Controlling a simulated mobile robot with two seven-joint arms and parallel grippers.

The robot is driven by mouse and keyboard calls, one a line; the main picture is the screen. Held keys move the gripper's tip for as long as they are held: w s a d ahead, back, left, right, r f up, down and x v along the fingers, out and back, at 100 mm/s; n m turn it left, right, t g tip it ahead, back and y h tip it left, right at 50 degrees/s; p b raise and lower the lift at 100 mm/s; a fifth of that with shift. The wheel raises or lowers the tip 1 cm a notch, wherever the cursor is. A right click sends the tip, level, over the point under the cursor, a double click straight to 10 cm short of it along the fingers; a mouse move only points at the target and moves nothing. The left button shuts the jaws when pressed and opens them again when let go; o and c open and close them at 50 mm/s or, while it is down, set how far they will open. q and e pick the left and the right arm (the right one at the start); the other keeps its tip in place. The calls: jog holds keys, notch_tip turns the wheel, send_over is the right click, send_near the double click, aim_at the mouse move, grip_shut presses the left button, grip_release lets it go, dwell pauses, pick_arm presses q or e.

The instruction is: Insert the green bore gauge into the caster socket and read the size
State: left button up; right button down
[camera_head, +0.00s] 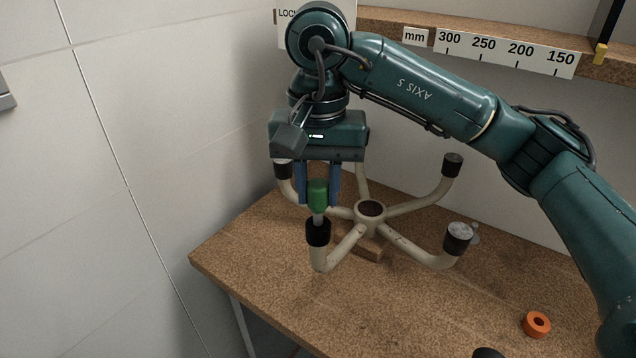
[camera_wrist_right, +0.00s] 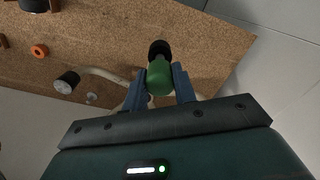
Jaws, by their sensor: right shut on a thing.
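The green bore gauge (camera_head: 318,194) has a green handle and a grey pin pointing down. My right gripper (camera_head: 319,190) is shut on its green handle, with blue fingers either side. The pin's lower end meets the black caster socket (camera_head: 318,232) at the end of the near-left leg of the cream chair base (camera_head: 402,243). How deep the pin sits cannot be told. In the right wrist view the green gauge (camera_wrist_right: 159,78) lies between the blue fingers, in front of the black socket (camera_wrist_right: 160,48). My left gripper is not in view.
The chair base stands upturned on a cork-brown table (camera_head: 290,300), its other legs rising around the right arm. An orange ring (camera_head: 537,324) lies at the right. A shelf with a mm scale (camera_head: 505,50) runs behind. A wall borders the left.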

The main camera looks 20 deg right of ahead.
jog(key=shift+f+b, duration=1.15)
jog(key=shift+f, duration=0.25)
jog(key=c, duration=1.1)
grip_release()
jog(key=shift+o, duration=0.2)
